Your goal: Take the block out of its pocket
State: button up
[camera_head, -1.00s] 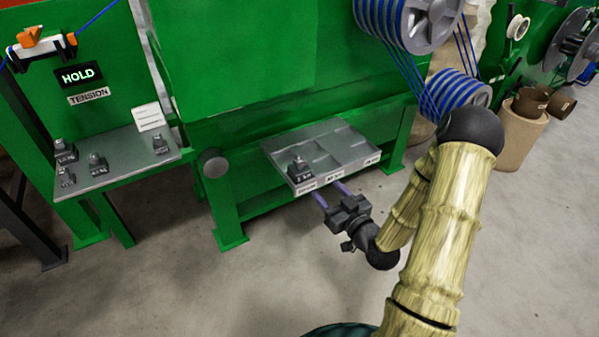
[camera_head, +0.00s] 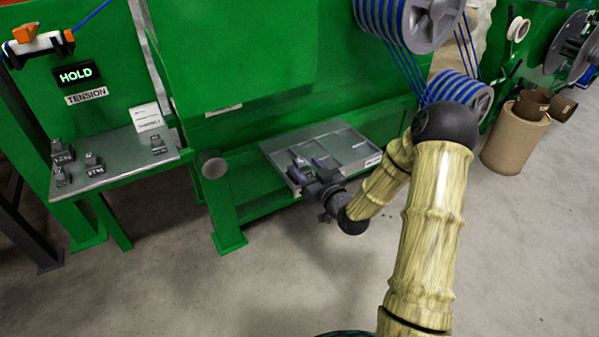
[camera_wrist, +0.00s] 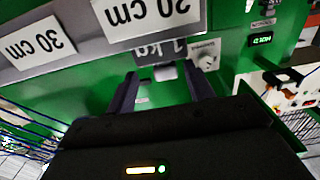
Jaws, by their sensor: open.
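The grey tray (camera_head: 347,145) with shallow pockets sits on the green machine's low shelf. The dark block (camera_head: 298,160) is in the tray's left pocket, partly hidden by my gripper (camera_head: 309,163). In the wrist view the block (camera_wrist: 172,48) shows a "1 kg" label, upside down, just beyond and between my fingertips (camera_wrist: 163,76). My fingers are apart, on either side of the block's line. I cannot tell whether either finger touches it.
Pocket labels "20 cm" (camera_wrist: 150,15) and "30 cm" (camera_wrist: 38,43) mark the tray's front edge. Several other blocks (camera_head: 92,162) stand on the grey side shelf (camera_head: 120,160) at left. A round knob (camera_head: 214,165) sticks out left of the tray.

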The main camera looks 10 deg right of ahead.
aim_at(297, 159)
jog(key=x, duration=0.1)
jog(key=b+x, duration=0.1)
jog(key=x, duration=0.1)
jog(key=b+x, duration=0.1)
jog(key=x, duration=0.1)
jog(key=shift+a, duration=0.35)
jog(key=shift+r, duration=0.1)
grip_shut()
jog(key=shift+r, duration=0.1)
